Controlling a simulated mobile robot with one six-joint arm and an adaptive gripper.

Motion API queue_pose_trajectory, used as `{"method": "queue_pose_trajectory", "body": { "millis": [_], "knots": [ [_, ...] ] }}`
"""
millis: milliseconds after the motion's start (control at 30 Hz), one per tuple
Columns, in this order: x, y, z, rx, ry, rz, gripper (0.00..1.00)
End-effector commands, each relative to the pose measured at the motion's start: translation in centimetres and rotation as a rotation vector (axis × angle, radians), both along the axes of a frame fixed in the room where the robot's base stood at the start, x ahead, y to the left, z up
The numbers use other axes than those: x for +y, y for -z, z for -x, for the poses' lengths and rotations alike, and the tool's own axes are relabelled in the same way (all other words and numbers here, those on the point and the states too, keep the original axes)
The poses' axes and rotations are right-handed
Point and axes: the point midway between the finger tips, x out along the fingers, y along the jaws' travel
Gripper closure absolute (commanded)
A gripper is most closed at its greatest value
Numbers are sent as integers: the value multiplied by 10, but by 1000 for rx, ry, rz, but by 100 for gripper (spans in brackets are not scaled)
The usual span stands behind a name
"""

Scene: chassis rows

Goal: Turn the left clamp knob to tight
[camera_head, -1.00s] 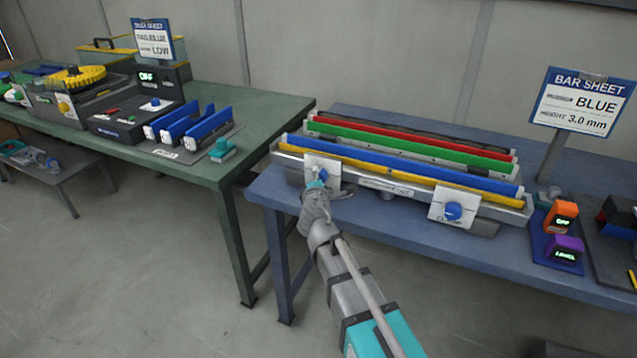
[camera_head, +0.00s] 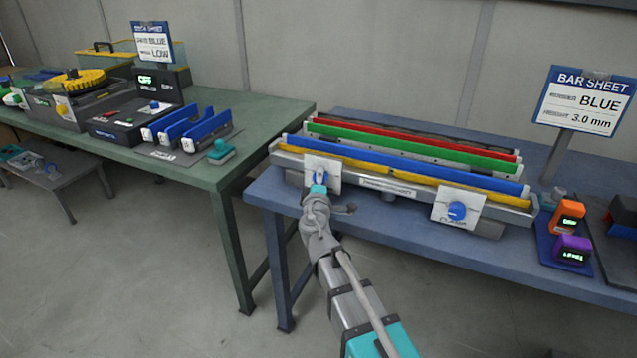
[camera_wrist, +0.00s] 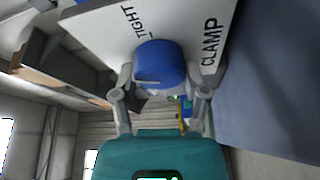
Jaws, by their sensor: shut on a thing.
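The left clamp knob (camera_head: 322,177) is blue and sits on a white plate (camera_head: 311,163) at the left end of the bar fixture. In the wrist view the blue knob (camera_wrist: 160,62) stands between my two fingers, on the plate (camera_wrist: 187,22) marked TIGHT and CLAMP. My gripper (camera_wrist: 163,84) is shut on the knob, one finger at each side. In the head view my gripper (camera_head: 319,190) covers the lower part of the knob. Which way the knob's mark points cannot be told.
A second blue knob (camera_head: 457,210) sits on the right plate. The fixture holds blue (camera_head: 400,167), yellow, green and red bars. Orange (camera_head: 567,216) and purple (camera_head: 571,248) devices stand at right, by the BAR SHEET sign (camera_head: 583,100). A green bench (camera_head: 265,110) stands left.

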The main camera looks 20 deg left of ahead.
Motion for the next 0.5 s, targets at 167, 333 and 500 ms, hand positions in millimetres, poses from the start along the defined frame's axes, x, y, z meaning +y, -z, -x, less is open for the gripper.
{"method": "queue_pose_trajectory", "body": {
  "millis": [167, 333, 500],
  "knots": [
    [-1, 1, 0, -2, 4, -40, 89],
    [-1, 0, 0, -3, 4, -55, 89],
    [-1, 0, 0, -3, 4, -56, 89]
  ]
}}
